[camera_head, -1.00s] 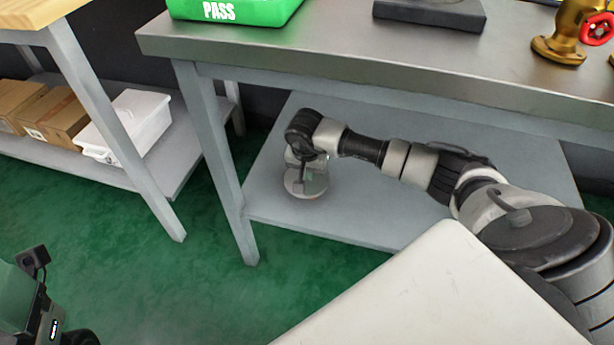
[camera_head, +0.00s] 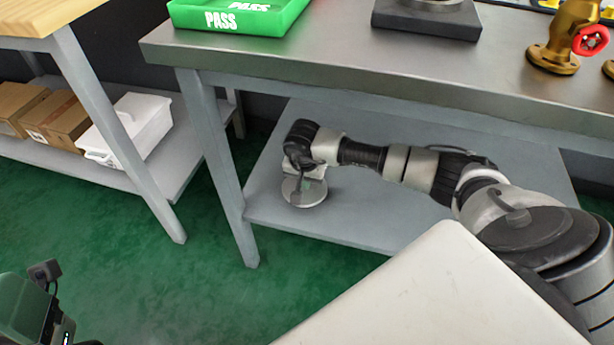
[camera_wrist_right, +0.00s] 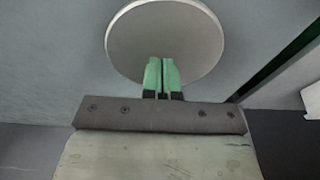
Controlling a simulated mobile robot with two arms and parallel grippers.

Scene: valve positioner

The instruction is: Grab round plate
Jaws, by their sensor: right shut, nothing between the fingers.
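The round plate (camera_head: 304,192) is a flat grey disc on the lower shelf of the metal workbench, near the shelf's left end. It also shows in the right wrist view as a pale disc (camera_wrist_right: 165,30). My right gripper (camera_head: 305,184) is over the plate, pointing down at it. In the right wrist view its green fingertips (camera_wrist_right: 161,74) are together over the near part of the disc, with nothing between them. Whether they touch the plate I cannot tell. Part of my left arm shows at the lower left corner; its fingers are not visible.
The lower shelf (camera_head: 380,215) is bare around the plate. The bench leg (camera_head: 222,170) stands to its left. On the bench top are a green PASS tray (camera_head: 240,18), a dark block (camera_head: 428,20) and a brass valve (camera_head: 562,45). A white bin (camera_head: 135,125) sits on the left shelf.

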